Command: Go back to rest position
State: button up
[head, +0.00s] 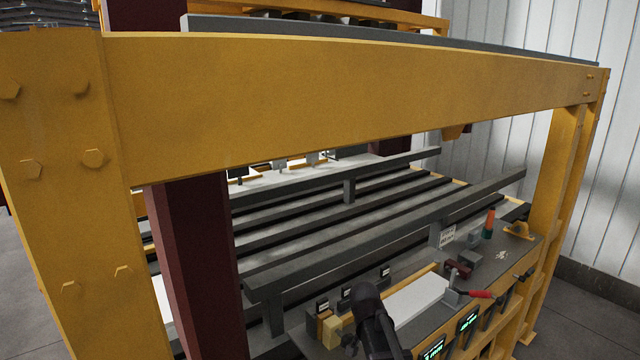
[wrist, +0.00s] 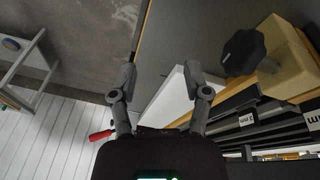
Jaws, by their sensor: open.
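In the wrist view my gripper (wrist: 160,75) is open, its two fingers spread apart with nothing held between them. A white board (wrist: 172,98) shows beyond and between the fingers; I cannot tell the distance to it. In the head view my dark arm (head: 376,322) reaches over the front bench at the lower middle, beside the left end of the white board (head: 420,297). The fingertips cannot be made out there.
A black knob (wrist: 243,52) on a wooden block (wrist: 287,62) stands close right of the fingers. A red-handled clamp (head: 480,293) sits right of the board. A yellow beam (head: 350,95) and dark red post (head: 200,270) frame the bench. Grey rails (head: 400,225) lie behind.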

jog(key=s+d+f+n+g+y+b, duration=0.1)
jog(key=s+d+f+n+y+b, duration=0.1)
jog(key=s+f+n+b, duration=0.4)
jog(key=s+d+f+b, duration=0.1)
jog(key=s+f+b, duration=0.3)
jog(key=s+f, duration=0.2)
jog(key=shift+s+f+b, duration=0.25)
jog(key=shift+s+b, duration=0.05)
jog(key=shift+s, duration=0.1)
dwell(0.7)
